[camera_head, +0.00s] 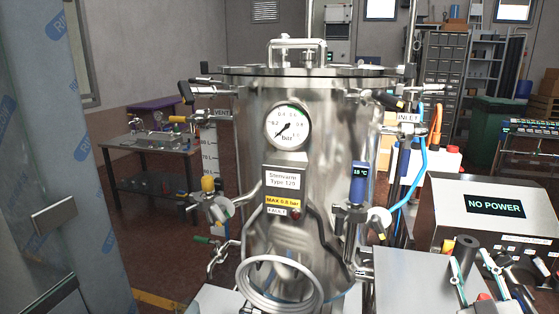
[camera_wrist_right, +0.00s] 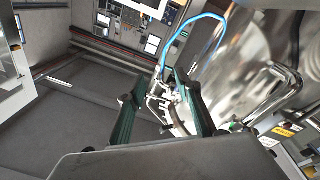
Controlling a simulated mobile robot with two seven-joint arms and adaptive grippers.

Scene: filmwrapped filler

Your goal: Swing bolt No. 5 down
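The steel tank (camera_head: 330,150) stands upright in the middle of the head view, its flat lid (camera_head: 315,72) on top. Black-ended swing bolts stick outward near the rim: one on the left (camera_head: 187,92) and one on the front right (camera_head: 390,101). No number is readable on them, so I cannot tell which is No. 5. My right gripper (camera_head: 475,270) is low at the right, apart from the tank. In the right wrist view its two green-padded fingers (camera_wrist_right: 160,95) are spread, with nothing seen held between them. My left gripper is out of view.
A blue hose (camera_head: 422,165) hangs on the tank's right side. A steel box reading NO POWER (camera_head: 495,206) stands at the right. A gauge (camera_head: 288,127) and valves project from the tank front. A translucent panel (camera_head: 55,150) fills the left edge.

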